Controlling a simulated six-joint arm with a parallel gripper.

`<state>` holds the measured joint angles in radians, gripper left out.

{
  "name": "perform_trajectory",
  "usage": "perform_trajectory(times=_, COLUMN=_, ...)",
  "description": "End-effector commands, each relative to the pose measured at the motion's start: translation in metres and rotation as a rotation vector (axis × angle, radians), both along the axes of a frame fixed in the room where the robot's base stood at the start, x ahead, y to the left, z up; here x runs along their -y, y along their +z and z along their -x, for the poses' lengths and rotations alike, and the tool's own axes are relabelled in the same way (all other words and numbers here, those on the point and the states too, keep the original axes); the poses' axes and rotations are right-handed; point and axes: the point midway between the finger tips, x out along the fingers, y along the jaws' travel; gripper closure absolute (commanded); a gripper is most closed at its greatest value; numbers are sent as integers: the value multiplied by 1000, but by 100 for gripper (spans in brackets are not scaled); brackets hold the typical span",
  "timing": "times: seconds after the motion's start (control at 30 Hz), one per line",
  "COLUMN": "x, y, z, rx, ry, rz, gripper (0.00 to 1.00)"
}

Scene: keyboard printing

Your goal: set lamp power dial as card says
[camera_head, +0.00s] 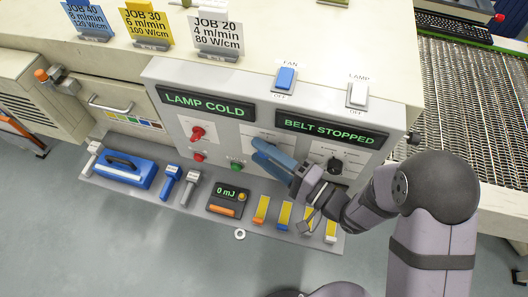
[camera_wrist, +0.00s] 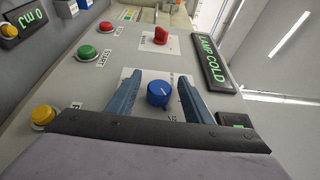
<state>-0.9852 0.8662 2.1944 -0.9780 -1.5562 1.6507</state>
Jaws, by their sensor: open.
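My gripper (camera_head: 272,158) has blue fingers and is at the front of the grey control panel (camera_head: 230,85). In the wrist view my gripper (camera_wrist: 159,82) is open, with one finger on each side of a blue dial (camera_wrist: 158,96). The dial has a white pointer mark, and its label is not readable; contact with the fingers cannot be told. In the head view the fingers hide this dial. Three job cards stand on top: blue JOB 40 (camera_head: 89,20), 120 W/cm; yellow JOB 30 (camera_head: 147,25), 100 W/cm; white JOB 20 (camera_head: 215,33), 80 W/cm.
A red knob (camera_head: 197,133) is left of my gripper and a black dial (camera_head: 335,165) right. Displays read LAMP COLD (camera_head: 207,104) and BELT STOPPED (camera_head: 331,132). A green button (camera_head: 236,167) is below. A shelf (camera_head: 160,197) holds a blue case (camera_head: 124,170) and tools.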

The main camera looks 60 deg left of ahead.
Motion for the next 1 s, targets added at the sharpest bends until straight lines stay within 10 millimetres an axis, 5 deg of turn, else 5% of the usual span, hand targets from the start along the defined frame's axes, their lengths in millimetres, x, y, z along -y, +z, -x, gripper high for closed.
perform_trajectory(times=0.1, x=0, y=0, z=0, rx=0, ry=0, rz=0, gripper=53)
perform_trajectory(times=0.3, x=0, y=0, z=0, rx=0, ry=0, rz=0, gripper=94)
perform_trajectory(times=1.0, x=0, y=10, z=0, rx=178, ry=0, rz=179, gripper=94)
